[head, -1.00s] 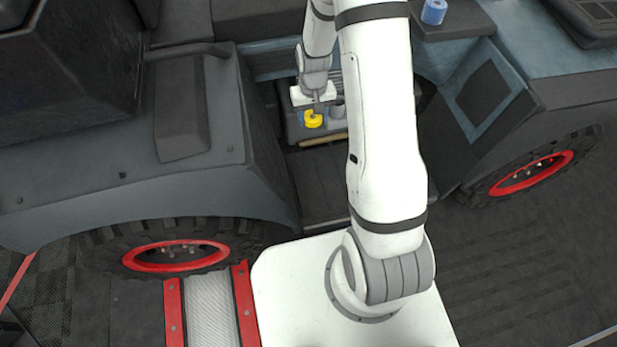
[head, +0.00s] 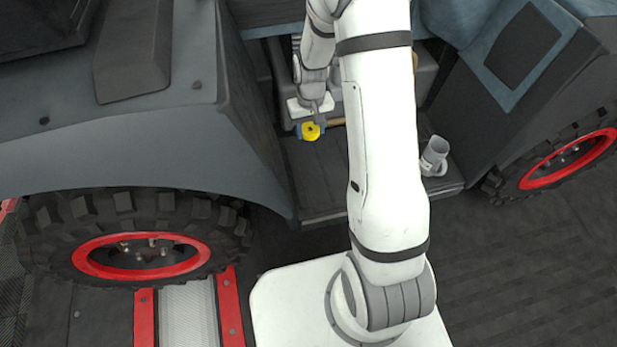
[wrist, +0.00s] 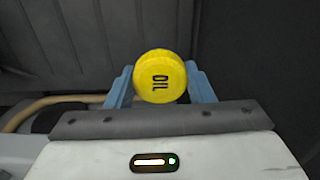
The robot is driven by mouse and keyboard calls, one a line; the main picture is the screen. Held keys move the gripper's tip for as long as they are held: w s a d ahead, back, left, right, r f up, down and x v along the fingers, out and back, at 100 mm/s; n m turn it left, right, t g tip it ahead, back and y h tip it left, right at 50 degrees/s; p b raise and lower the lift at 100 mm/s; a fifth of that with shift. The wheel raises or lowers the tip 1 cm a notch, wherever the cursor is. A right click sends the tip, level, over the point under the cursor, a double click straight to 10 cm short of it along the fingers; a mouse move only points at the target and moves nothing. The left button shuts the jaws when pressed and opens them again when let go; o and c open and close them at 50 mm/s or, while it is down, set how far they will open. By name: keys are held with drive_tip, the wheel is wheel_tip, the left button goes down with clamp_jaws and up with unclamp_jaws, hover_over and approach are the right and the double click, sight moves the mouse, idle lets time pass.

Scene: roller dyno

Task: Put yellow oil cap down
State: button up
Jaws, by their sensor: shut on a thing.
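The yellow oil cap (head: 311,130) is held at the end of my arm, above the dark step of the vehicle. In the wrist view the cap (wrist: 160,77) faces the camera with "OIL" on its top. My gripper (wrist: 160,92) is shut on it, one blue finger on each side. In the head view my gripper (head: 312,130) is small, and its fingers are partly hidden by the cap. I cannot tell the exact gap between cap and step.
A dark step (head: 325,185) lies between the two fenders, with bare room on it. A grey cup-like container (head: 434,157) stands at the step's right end. Large wheels with red rims (head: 140,257) flank the step. A tan rod (wrist: 45,105) shows behind my gripper.

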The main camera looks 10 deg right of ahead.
drive_tip(key=b, duration=0.4)
hover_over(310, 167)
wheel_tip(310, 167, down, 5)
wheel_tip(310, 167, down, 10)
drive_tip(key=b, duration=0.4)
drive_tip(key=shift+w, duration=0.15)
drive_tip(key=shift+f, duration=0.1)
drive_tip(key=shift+f+b, duration=0.5)
drive_tip(key=shift+f, duration=0.05)
